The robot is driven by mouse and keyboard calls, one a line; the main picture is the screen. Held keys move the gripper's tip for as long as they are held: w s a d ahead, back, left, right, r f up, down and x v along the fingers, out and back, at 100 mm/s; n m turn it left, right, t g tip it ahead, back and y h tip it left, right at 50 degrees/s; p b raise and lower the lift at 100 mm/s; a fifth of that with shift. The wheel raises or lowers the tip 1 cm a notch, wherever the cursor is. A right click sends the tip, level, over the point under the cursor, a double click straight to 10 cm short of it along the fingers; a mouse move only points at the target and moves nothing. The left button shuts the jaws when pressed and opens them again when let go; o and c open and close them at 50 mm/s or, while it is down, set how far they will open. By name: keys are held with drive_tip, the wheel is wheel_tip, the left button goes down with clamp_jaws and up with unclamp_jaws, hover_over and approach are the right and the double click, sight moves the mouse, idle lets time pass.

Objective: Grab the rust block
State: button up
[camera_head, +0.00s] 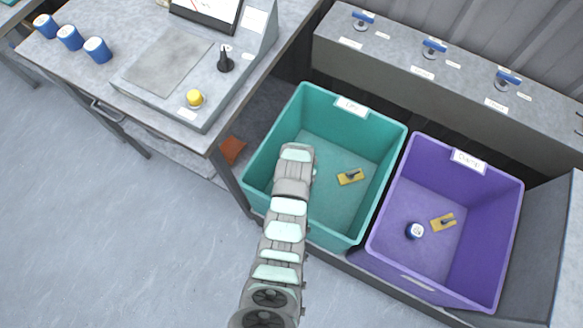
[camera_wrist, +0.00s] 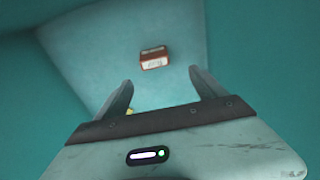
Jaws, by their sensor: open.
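The rust block (camera_wrist: 153,58) is red-brown with a pale label on its near face. In the wrist view it lies on the floor of the teal bin (camera_head: 262,158), beyond my fingertips and roughly between their lines. My gripper (camera_wrist: 160,80) is open and empty, pointing down into the bin, apart from the block. In the head view my arm reaches over the teal bin, and neither the fingers nor the block in the bin can be seen there.
A yellow piece with a dark handle (camera_head: 351,176) lies in the teal bin. The purple bin (camera_head: 510,215) beside it holds a blue-and-white cylinder (camera_head: 414,230) and another yellow piece (camera_head: 443,222). An orange-brown item (camera_head: 232,150) sits below the workbench (camera_head: 60,72). Bin walls surround my gripper.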

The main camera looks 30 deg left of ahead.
drive_tip(key=shift+s+a+g, duration=0.1)
drive_tip(key=shift+s+g, duration=0.2)
drive_tip(key=shift+s, duration=0.15)
drive_tip(key=shift+s+f, duration=0.15)
drive_tip(key=f+b, duration=0.1)
drive_tip(key=f, duration=0.3)
drive_tip(key=shift+s+d+f+b, duration=0.15)
drive_tip(key=shift+d+f+b, duration=0.05)
drive_tip(key=shift+f+b, duration=0.2)
drive_tip(key=shift+w+f+b, duration=0.3)
drive_tip(key=shift+f, duration=0.25)
drive_tip(key=f, duration=0.1)
drive_tip(key=f+b, duration=0.2)
drive_tip(key=f, duration=0.1)
drive_tip(key=shift+w+d, duration=0.35)
drive_tip(key=shift+a+f+b, duration=0.1)
drive_tip(key=shift+f+b, duration=0.2)
drive_tip(key=c, duration=1.4)
